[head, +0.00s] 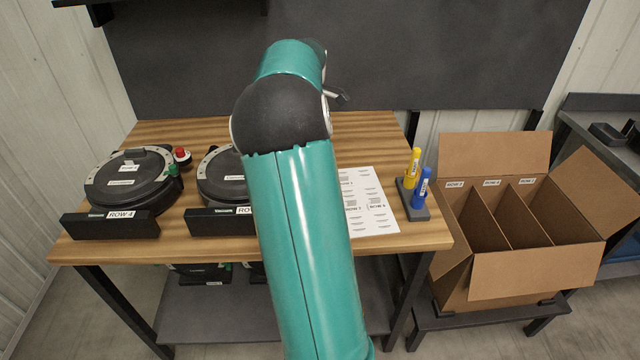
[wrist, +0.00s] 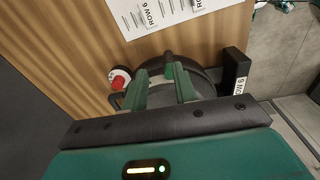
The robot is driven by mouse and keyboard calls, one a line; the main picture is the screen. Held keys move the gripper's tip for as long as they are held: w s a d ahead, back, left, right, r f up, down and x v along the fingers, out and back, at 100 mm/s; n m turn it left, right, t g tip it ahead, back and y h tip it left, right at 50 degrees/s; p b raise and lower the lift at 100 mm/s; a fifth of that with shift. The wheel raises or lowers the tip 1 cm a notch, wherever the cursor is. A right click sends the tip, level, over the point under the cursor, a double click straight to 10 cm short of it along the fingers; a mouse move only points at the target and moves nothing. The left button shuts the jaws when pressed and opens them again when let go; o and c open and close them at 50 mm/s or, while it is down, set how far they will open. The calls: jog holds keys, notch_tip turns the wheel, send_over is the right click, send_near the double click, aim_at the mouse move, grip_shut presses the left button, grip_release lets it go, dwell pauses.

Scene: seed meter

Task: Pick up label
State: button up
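A white label sheet (head: 372,190) lies flat on the wooden bench in the head view, partly hidden by my arm. It also shows at the top of the wrist view (wrist: 180,12), with a ROW 6 label (wrist: 152,14) on it near its edge. My gripper (wrist: 160,78) shows in the wrist view with its two green fingers apart and nothing between them. It is over a round black seed meter (wrist: 205,82), with the sheet beyond the fingertips. In the head view the gripper is hidden behind my arm.
Two black seed meters (head: 128,182) (head: 222,178) stand on the bench, one with a red knob (head: 182,154) beside it. A stand (head: 413,204) holds yellow and blue markers right of the sheet. An open divided cardboard box (head: 530,274) stands farther right.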

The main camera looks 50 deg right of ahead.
jog(key=shift+n+g, duration=0.4)
jog(key=shift+n, duration=0.2)
jog(key=d+f, duration=0.1)
jog(key=f, duration=0.4)
jog(key=d+f, duration=0.2)
jog(key=f, duration=0.4)
jog(key=s+d+f, duration=0.1)
jog(key=f, duration=0.4)
jog(key=shift+d+f, duration=0.2)
jog(key=shift+d, duration=0.15)
jog(key=shift+c, duration=0.2)
grip_shut()
